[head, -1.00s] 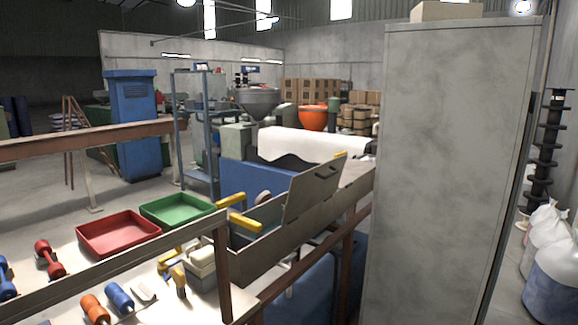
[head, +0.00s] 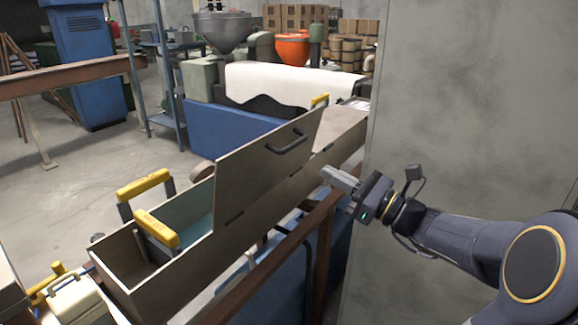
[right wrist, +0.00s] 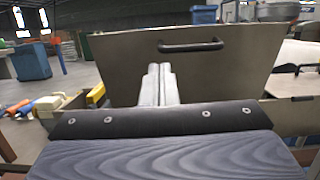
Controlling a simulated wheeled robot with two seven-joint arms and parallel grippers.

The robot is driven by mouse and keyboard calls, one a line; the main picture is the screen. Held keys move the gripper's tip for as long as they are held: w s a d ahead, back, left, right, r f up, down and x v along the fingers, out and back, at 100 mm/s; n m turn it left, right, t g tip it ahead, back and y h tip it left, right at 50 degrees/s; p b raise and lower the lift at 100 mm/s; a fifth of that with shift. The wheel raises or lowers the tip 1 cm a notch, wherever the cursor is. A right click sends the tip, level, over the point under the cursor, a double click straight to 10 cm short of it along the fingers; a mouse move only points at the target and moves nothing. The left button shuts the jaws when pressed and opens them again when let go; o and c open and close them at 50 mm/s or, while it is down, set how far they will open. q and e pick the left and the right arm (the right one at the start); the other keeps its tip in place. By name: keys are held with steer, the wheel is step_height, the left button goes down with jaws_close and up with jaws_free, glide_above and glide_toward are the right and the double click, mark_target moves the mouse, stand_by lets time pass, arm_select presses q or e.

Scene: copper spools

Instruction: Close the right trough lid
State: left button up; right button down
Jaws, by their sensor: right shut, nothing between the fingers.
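The right trough lid (head: 262,165) stands raised on the trough in the head view, a flat grey-beige panel with a dark bar handle (head: 287,143). It also fills the upper middle of the right wrist view (right wrist: 225,68), its handle (right wrist: 191,46) near the top edge. The trough (head: 200,262) is open at its left part, with yellow-handled items (head: 157,228) in it. My right gripper (head: 328,172) is shut and empty, just right of the lid on the near side. In the right wrist view its fingers (right wrist: 158,72) point at the lid below the handle. My left gripper is not in view.
A brown rail (head: 325,215) runs along the near side of the trough, below my right gripper. A tall grey cabinet (head: 470,90) stands close on the right. A blue machine with a white sheet (head: 290,88) lies behind the lid.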

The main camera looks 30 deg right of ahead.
mark_target(271, 135)
steer(key=p+x, duration=0.1)
steer(key=x, duration=0.3)
steer(key=p+x, duration=0.1)
steer(key=x, duration=0.4)
steer(key=p+x, duration=0.1)
steer(key=x, duration=0.4)
steer(key=shift+w+d+r, duration=0.15)
steer(key=shift+d+r, duration=0.15)
steer(key=shift+d, duration=0.1)
